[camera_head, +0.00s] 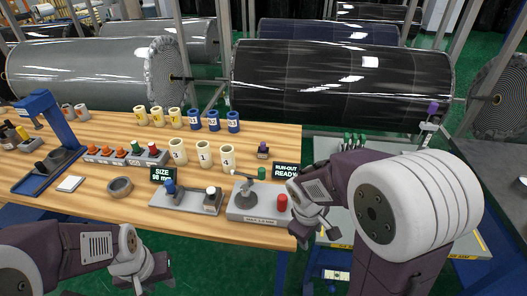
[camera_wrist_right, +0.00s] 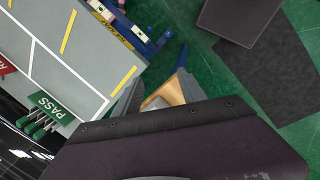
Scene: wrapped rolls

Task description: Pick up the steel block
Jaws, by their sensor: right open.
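No thing in view is clearly marked as the steel block. A small flat light-grey square piece (camera_head: 70,183) lies on the wooden table (camera_head: 130,215) at the left, by the blue press frame, and may be it. My left gripper (camera_head: 155,275) is low in the head view, in front of the table's front edge, away from that piece; its jaw state is unclear. My right gripper (camera_head: 314,226) is open at the table's right end, near the grey run-out fixture. In the right wrist view its fingers (camera_wrist_right: 158,92) have a tan surface behind them.
The blue press frame (camera_head: 48,140) stands at the left. A grey ring (camera_head: 119,187), a size gauge (camera_head: 185,199), the run-out fixture (camera_head: 255,205) and several cream and blue cores (camera_head: 203,155) stand on the table. Large wrapped rolls (camera_head: 340,80) lie behind. Bare wood shows at the front left.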

